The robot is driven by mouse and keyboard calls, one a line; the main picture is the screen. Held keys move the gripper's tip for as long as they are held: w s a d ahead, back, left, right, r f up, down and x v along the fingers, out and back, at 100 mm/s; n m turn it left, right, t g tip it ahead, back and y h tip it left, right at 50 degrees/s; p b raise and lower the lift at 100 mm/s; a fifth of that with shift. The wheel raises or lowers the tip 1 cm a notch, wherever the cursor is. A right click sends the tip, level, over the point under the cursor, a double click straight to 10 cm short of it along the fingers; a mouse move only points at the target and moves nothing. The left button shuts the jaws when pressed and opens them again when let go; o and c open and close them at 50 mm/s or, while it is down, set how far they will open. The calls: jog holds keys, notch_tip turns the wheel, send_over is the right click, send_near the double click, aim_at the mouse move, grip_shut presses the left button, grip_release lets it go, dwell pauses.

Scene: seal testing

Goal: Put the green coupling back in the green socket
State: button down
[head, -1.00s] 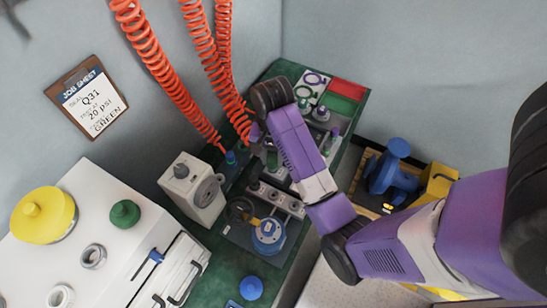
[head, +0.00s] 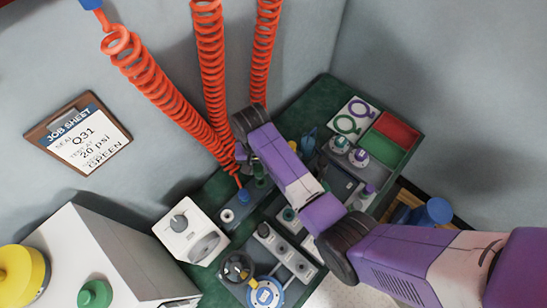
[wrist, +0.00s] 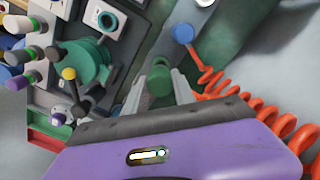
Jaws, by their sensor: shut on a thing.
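My gripper (wrist: 160,90) is shut on the green coupling (wrist: 159,80) in the wrist view, with a pale finger on each side of it. The coupling has a grey end. In the head view my gripper (head: 252,163) is at the back of the bench, with the green coupling (head: 262,180) just below it. The green socket is hidden or cannot be made out, and I cannot tell whether the coupling touches the dark block below. A blue coupling (head: 243,196) stands close by on that block; it also shows in the wrist view (wrist: 182,33).
Orange coiled hoses (head: 214,85) hang behind and beside my gripper. A white box with a dial (head: 190,230) stands left of the dark block. A gauge (head: 265,293) and valve panel (head: 290,250) lie in front. Red and green trays (head: 398,130) are at the right.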

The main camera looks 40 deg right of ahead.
jog(key=shift+w+d+f, duration=0.25)
jog(key=shift+d+f, duration=0.05)
jog(key=shift+w+d, duration=0.1)
jog(key=shift+w, duration=0.1)
jog(key=shift+d+f+b, duration=0.1)
jog(key=shift+f+b, duration=0.4)
jog(key=shift+b, duration=0.05)
jog(key=shift+f+b, duration=2.25)
jog(key=shift+r+p, duration=0.1)
jog(key=shift+p, duration=0.4)
jog(key=shift+f+b, duration=0.85)
jog(key=shift+f, duration=0.65)
jog(key=c, duration=0.9)
grip_release()
jog(key=shift+c, duration=0.2)
jog(key=shift+r, duration=3.95)
